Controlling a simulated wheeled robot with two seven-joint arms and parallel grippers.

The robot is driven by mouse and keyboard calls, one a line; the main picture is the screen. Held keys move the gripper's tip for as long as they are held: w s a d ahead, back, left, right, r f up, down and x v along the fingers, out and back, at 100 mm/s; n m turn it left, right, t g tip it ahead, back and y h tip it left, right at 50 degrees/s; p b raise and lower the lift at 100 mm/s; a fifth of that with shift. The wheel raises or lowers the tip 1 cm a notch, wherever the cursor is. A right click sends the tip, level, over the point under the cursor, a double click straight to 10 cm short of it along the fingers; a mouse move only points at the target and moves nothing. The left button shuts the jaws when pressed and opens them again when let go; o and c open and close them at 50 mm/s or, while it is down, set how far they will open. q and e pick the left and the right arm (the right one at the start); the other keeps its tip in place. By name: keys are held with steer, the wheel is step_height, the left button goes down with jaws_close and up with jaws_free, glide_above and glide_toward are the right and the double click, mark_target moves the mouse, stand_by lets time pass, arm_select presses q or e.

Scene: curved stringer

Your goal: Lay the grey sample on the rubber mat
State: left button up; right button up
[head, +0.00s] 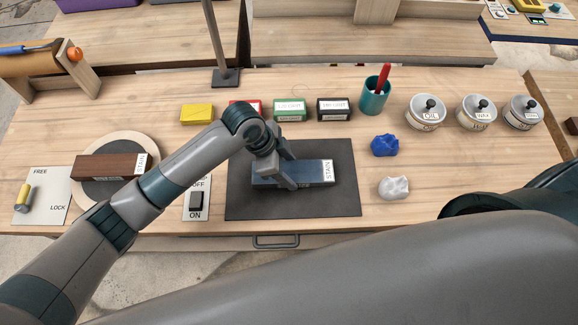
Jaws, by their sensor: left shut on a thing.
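The grey sample (312,173) is a long blue-grey block with a white STAIN label at its right end. It is over the middle of the black rubber mat (245,205), flat and roughly level with it. Whether its underside touches the mat or is just above it, I cannot tell. My left gripper (288,171) is shut on the block left of its middle, one finger on each long side, and hides part of it. My right gripper is out of view; only part of my right arm shows at the right.
A brown STAIN block (108,167) lies on a round turntable (148,148) at the left. An ON/OFF switch (196,200) sits left of the mat. Blue (385,145) and white (393,188) lumps lie right of it. Several small boxes, a teal cup (373,100) and lidded tins stand behind.

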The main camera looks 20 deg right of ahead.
arm_select(q)
steer(key=shift+f, duration=0.1)
steer(key=o, duration=1.2)
steer(key=shift+b+v, duration=1.25)
steer(key=shift+v, duration=4.9)
